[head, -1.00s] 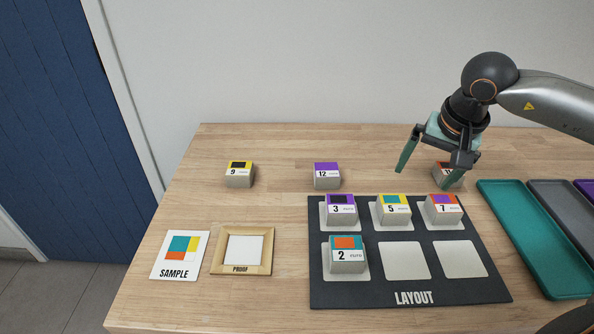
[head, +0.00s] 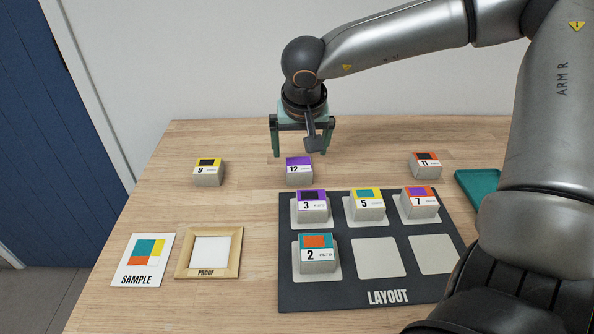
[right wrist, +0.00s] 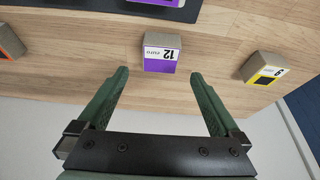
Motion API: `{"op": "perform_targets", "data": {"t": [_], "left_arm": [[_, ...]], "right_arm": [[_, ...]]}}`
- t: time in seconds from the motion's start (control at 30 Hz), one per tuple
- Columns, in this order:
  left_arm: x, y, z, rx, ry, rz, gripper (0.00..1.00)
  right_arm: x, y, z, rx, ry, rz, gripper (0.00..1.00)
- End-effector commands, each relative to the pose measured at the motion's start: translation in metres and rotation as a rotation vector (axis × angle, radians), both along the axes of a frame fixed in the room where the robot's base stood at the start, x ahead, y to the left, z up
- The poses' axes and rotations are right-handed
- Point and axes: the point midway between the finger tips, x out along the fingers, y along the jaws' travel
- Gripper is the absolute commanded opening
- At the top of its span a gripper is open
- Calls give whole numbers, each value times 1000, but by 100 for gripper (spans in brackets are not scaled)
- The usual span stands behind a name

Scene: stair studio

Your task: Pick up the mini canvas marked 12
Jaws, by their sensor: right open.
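The mini canvas marked 12 (head: 299,171) is a small block with a purple top, standing on the wooden table behind the layout board. It also shows in the right wrist view (right wrist: 161,53), upside down and centred just beyond the fingertips. My right gripper (head: 300,150) is open and empty, pointing down above and slightly behind this canvas. In the right wrist view its two green fingers (right wrist: 158,74) are spread to either side of the canvas, apart from it. My left gripper is not in view.
Canvas 9 (head: 208,172) stands to the left and canvas 11 (head: 425,166) to the right. The dark layout board (head: 350,290) in front holds canvases 3, 5, 7 and 2. A sample card (head: 134,276), a proof frame (head: 182,255) and a teal tray (head: 473,190) lie around.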

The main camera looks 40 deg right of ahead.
Motion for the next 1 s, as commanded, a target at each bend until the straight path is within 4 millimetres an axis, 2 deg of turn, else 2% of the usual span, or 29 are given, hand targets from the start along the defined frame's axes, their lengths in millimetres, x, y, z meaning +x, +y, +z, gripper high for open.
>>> {"op": "perform_targets", "data": {"t": [0.03,0.27,0.5,0.6,0.87,1.0], "left_arm": [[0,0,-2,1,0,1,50],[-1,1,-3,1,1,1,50],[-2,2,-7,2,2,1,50],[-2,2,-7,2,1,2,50],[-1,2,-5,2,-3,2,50],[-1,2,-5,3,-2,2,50]], "right_arm": [[2,-2,-9,1,3,-2,100],[7,-6,-25,1,2,-2,100],[16,-12,-58,1,3,-3,100],[19,-14,-66,1,1,-1,100],[20,-14,-67,2,-1,0,100],[20,-14,-67,1,-1,-1,86]]}}
